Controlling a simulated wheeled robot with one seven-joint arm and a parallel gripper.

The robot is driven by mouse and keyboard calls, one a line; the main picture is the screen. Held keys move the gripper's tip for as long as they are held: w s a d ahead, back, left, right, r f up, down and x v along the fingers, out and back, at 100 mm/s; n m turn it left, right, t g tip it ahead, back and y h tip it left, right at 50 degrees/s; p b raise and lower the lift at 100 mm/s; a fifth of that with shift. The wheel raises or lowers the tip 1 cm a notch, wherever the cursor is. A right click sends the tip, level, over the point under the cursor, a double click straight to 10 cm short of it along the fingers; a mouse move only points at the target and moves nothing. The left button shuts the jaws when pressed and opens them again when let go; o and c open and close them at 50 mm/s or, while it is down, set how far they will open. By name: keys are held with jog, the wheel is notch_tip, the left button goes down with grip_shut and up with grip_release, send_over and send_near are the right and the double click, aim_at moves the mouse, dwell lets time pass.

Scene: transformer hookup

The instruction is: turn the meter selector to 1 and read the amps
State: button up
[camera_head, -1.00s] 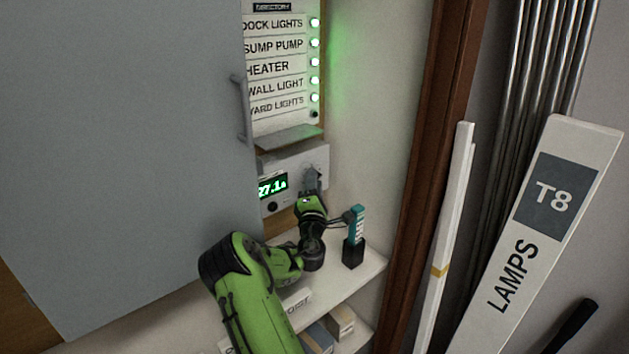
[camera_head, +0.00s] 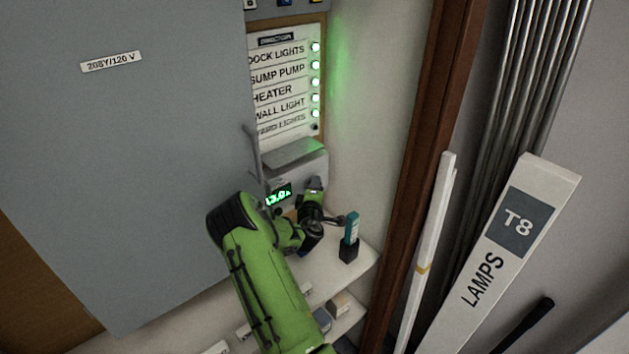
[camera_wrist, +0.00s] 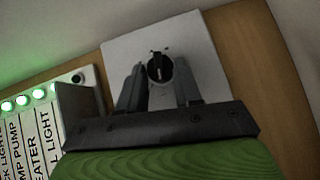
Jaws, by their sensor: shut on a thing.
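The meter is a pale grey box (camera_head: 312,168) on the panel below the directory; its face also shows in the wrist view (camera_wrist: 195,38). Its green display (camera_head: 279,195) is small and blurred; it looks like 13.0 with an A. The selector is a round dark knob (camera_wrist: 160,68) with a light mark on its front. My gripper (camera_wrist: 159,80) has one finger on each side of the knob and is shut on it. My gripper (camera_head: 315,187) is at the right side of the meter in the head view. The selector's position numbers cannot be read.
A directory (camera_head: 283,90) with green lamps is above the meter; the YARD LIGHTS lamp is dark. A grey door (camera_head: 130,180) stands at the left. A teal tool (camera_head: 351,228) sits in a black holder (camera_head: 349,251) on the white shelf (camera_head: 330,272). A LAMPS box (camera_head: 505,250) leans at right.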

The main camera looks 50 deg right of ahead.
jog(key=shift+f, duration=0.1)
dwell(0.3)
jog(key=o, duration=1)
jog(key=shift+o, duration=0.2)
jog(key=b+v, duration=0.8)
jog(key=v, duration=0.7)
jog(key=shift+s+a+b, duration=0.2)
jog(key=shift+a+b, duration=0.15)
jog(key=shift+r, duration=0.25)
